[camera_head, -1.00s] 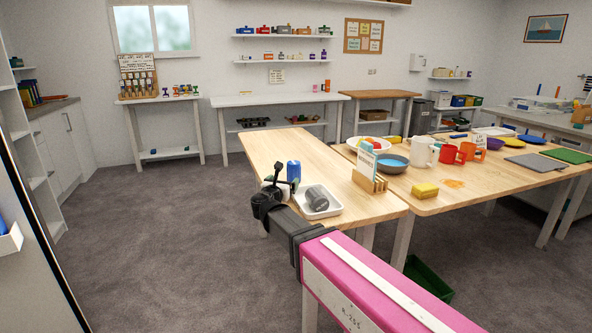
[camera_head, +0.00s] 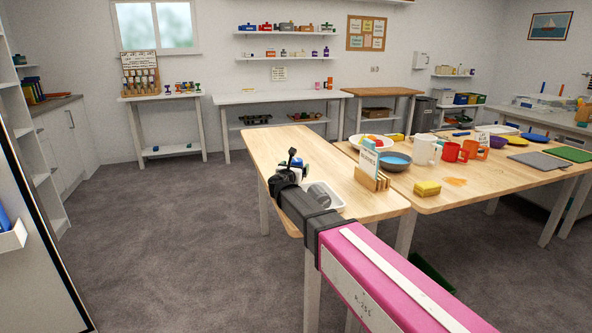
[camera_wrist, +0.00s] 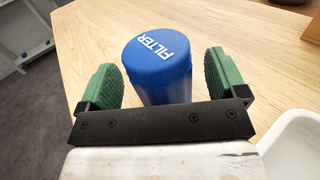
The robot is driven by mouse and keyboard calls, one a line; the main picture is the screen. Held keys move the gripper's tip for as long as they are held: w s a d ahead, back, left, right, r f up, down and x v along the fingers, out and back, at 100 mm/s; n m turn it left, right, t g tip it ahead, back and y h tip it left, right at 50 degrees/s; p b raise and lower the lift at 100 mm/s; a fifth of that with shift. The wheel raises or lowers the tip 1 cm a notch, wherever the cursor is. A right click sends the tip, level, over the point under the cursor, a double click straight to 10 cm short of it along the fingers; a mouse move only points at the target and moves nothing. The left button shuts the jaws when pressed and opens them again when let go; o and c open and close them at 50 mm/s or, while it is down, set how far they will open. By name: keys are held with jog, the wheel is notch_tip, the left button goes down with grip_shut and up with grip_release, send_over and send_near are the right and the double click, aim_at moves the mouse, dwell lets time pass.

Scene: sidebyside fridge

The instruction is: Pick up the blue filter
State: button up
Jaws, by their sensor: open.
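The blue filter (camera_wrist: 158,68) is an upright cylinder with "FILTER" in white on its top. It stands on the wooden table (camera_wrist: 100,17). In the wrist view my gripper (camera_wrist: 161,75) is open, with one green finger on each side of the filter and a visible gap on both sides. In the head view my gripper (camera_head: 289,168) covers most of the filter, and only bits of blue show beside it.
A white tray (camera_head: 338,209) holding a grey cylinder (camera_head: 318,195) lies close to the right of the filter. The table's left part is clear.

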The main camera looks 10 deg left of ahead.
aim_at(295, 160)
jog(key=shift+w, duration=0.15)
jog(key=shift+c, duration=0.3)
jog(key=c, duration=1)
jog(key=shift+r, duration=0.2)
notch_tip(295, 160, up, 4)
jog(key=shift+f, duration=0.1)
jog(key=shift+s+a+r, duration=1.15)
jog(key=shift+a, duration=0.45)
jog(key=shift+s+a+r, duration=1.1)
jog(key=shift+a+r, duration=0.05)
jog(key=shift+a, duration=0.4)
jog(key=shift+s+a+r, duration=1.15)
jog(key=shift+a, duration=0.45)
